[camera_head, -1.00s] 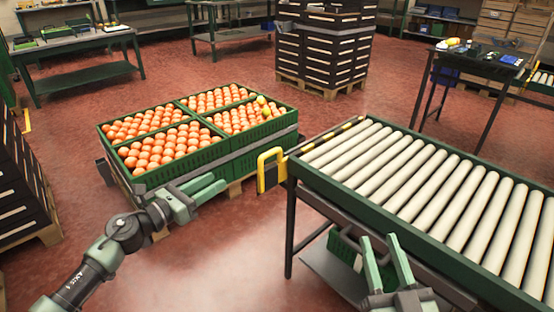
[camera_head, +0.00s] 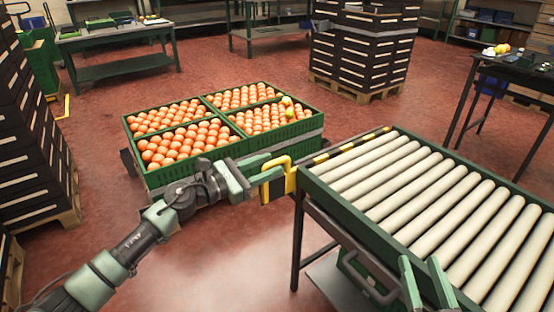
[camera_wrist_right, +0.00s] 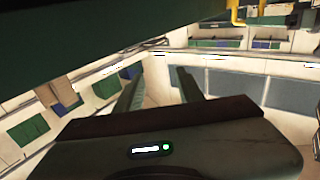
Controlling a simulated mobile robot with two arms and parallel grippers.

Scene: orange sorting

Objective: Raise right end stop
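The end stop is a yellow-and-black striped bar (camera_head: 350,146) along the near-left end of the roller conveyor (camera_head: 335,200), with a yellow loop handle (camera_head: 290,184) at its left. It lies low, level with the rollers.
Green crates of oranges (camera_head: 182,178) stand on a low base behind my left gripper. A stack of dark crates (camera_head: 362,55) is at the back, another (camera_head: 30,150) at the left. A green crate (camera_head: 365,285) sits under the conveyor. The rollers are empty.

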